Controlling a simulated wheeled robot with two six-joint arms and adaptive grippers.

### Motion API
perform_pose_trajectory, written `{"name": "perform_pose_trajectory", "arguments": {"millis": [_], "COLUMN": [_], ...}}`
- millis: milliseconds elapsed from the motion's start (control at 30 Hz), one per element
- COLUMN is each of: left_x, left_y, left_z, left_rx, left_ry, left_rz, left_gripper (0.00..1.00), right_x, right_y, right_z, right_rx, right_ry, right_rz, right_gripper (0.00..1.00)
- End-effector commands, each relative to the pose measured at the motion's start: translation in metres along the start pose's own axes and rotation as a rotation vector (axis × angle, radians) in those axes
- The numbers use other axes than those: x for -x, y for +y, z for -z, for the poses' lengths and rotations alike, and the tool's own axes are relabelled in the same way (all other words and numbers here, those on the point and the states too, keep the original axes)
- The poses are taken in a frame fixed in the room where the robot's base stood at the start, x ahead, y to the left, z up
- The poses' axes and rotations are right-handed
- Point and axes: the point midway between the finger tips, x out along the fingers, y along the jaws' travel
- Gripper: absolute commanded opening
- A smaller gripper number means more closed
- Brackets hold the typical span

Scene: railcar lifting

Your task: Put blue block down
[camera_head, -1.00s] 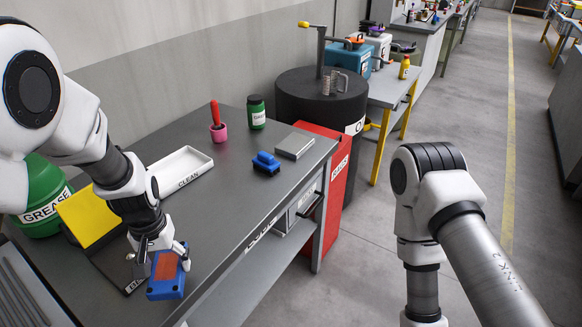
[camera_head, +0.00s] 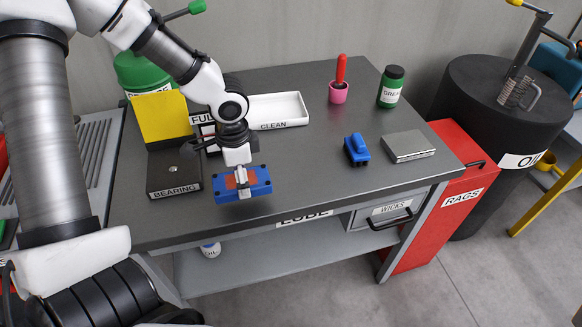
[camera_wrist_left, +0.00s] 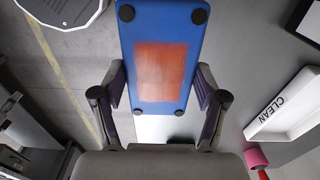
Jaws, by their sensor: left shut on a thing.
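The blue block (camera_head: 262,189), with a reddish-orange patch on one face and dark round pads at its corners, is in my left gripper (camera_head: 242,180). In the head view it appears over the front part of the grey workbench (camera_head: 310,185), right of the black BEARING box (camera_head: 175,187). Whether it touches the benchtop is unclear. In the left wrist view the block (camera_wrist_left: 125,55) extends away between the two fingers (camera_wrist_left: 160,105), its patch facing the camera. My right gripper is out of view.
A white CLEAN tray (camera_head: 285,121) lies behind the block. A small blue object (camera_head: 356,150), a grey metal box (camera_head: 408,146), a pink cup (camera_head: 338,93) and a green jar (camera_head: 391,88) stand to the right. The benchtop between the block and small blue object is clear.

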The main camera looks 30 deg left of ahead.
Motion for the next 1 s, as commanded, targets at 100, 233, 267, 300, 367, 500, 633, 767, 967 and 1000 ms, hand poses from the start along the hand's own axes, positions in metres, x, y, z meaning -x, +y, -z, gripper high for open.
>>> {"name": "perform_pose_trajectory", "arguments": {"millis": [100, 233, 267, 300, 367, 500, 633, 767, 967, 1000], "left_x": [0.005, 0.0, -0.001, -0.003, -0.006, -0.011, -0.025, -0.044, -0.048, -0.048], "left_y": [-0.017, -0.035, -0.039, -0.044, -0.052, -0.063, -0.063, -0.064, -0.064, -0.064], "left_z": [0.031, 0.07, 0.079, 0.09, 0.106, 0.129, 0.131, 0.131, 0.132, 0.131], "left_rx": [-0.002, -0.001, 0.0, -0.001, 0.0, 0.0, 0.001, 0.001, 0.002, 0.002], "left_ry": [-0.011, -0.007, -0.007, -0.004, -0.004, -0.001, -0.003, -0.001, 0.001, 0.001], "left_rz": [0.009, 0.009, 0.009, 0.01, 0.009, 0.007, 0.002, 0.003, 0.005, 0.005], "left_gripper": [0.24, 0.24, 0.24, 0.24, 0.24, 0.24, 0.24, 0.24, 0.24, 0.24], "right_x": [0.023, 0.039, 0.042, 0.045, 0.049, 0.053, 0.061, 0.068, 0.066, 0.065], "right_y": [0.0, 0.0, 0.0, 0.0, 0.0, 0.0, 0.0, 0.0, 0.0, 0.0], "right_z": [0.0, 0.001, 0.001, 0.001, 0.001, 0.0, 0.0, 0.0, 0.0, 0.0], "right_rx": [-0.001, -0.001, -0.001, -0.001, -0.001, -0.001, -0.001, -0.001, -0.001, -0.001], "right_ry": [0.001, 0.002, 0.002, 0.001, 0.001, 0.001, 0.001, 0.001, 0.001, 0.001], "right_rz": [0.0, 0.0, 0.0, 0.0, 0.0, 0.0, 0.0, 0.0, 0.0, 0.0], "right_gripper": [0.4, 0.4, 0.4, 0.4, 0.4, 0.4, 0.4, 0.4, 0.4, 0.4]}}
